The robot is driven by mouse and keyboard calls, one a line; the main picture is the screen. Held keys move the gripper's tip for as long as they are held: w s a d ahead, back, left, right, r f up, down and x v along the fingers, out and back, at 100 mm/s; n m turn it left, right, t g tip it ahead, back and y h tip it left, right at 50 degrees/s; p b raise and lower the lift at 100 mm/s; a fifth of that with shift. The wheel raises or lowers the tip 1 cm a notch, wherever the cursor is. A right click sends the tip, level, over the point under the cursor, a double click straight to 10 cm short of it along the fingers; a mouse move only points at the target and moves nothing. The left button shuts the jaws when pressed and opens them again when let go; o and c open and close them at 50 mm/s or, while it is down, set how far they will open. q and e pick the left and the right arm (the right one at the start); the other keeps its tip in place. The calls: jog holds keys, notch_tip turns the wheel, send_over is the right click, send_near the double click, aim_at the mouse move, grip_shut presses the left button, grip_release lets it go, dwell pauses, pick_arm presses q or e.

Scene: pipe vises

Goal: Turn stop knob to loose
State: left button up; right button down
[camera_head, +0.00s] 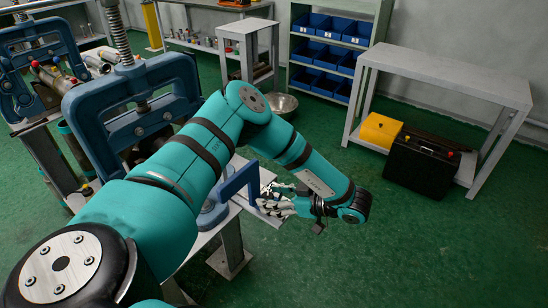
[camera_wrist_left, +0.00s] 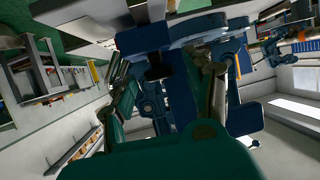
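A blue vise frame (camera_head: 128,112) stands at the left on a metal stand, partly hidden by my left arm. A blue upright bracket (camera_head: 238,180) is at the stand's right end. My left gripper (camera_head: 268,203) is just right of that bracket, its fingers pointing left towards it. In the left wrist view, the two fingers of the gripper (camera_wrist_left: 170,95) are apart, with a blue bar (camera_wrist_left: 181,92) between them; I cannot tell whether they touch it. I cannot make out a stop knob for certain. My right gripper is not in view.
A second blue vise (camera_head: 40,48) holding pipes is at the upper left. A shelf with blue bins (camera_head: 330,55) stands at the back. A grey table (camera_head: 445,75) is at the right, with a black toolbox (camera_head: 420,165) below. Green floor (camera_head: 400,250) is clear at the lower right.

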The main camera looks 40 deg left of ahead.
pick_arm(q)
grip_shut()
jog(key=shift+g, duration=0.3)
jog(key=n+g+p, duration=0.1)
jog(key=n+g+h, duration=0.1)
jog(key=n+g, duration=0.1)
jog(key=shift+w+a+r+n+p, duration=0.1)
jog(key=shift+w+n+p, duration=0.2)
jog(key=shift+p, duration=0.1)
jog(key=n+g+h+p, duration=0.1)
jog(key=n+g+h, duration=0.1)
jog(key=shift+w+a+g, duration=0.1)
jog(key=shift+w+g, duration=0.05)
jog(key=shift+g, duration=0.15)
jog(key=shift+w+a+n+g+h, duration=0.1)
jog(key=shift+n+g+h, duration=0.4)
jog(key=shift+n+h, duration=0.25)
jog(key=shift+w+a+n+g+h, duration=0.1)
jog(key=shift+n+g+h, duration=0.5)
jog(key=shift+n, duration=0.25)
jog(key=shift+h, duration=0.35)
